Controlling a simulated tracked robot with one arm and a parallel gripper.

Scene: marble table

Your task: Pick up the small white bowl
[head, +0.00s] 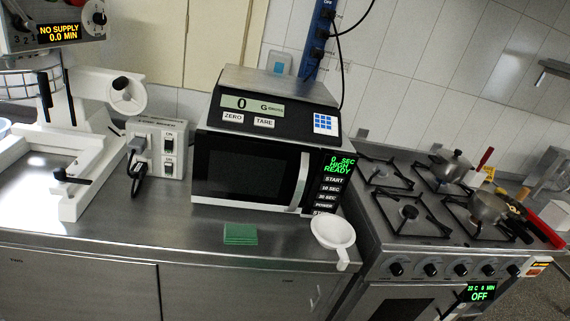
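A small white bowl-like dish (332,231) with a short handle pointing down toward the front edge sits on the steel counter (190,228). It is just in front of the microwave's right corner, close to the counter's right end by the stove. Its open side faces up and it looks empty. My gripper is not in view, so I cannot see whether it is open or shut.
A microwave (245,172) with a scale (265,105) on top stands behind the dish. A green pad (240,234) lies left of it. A stove (420,200) with pots is at right. A white machine (75,150) and a socket box (158,148) are left.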

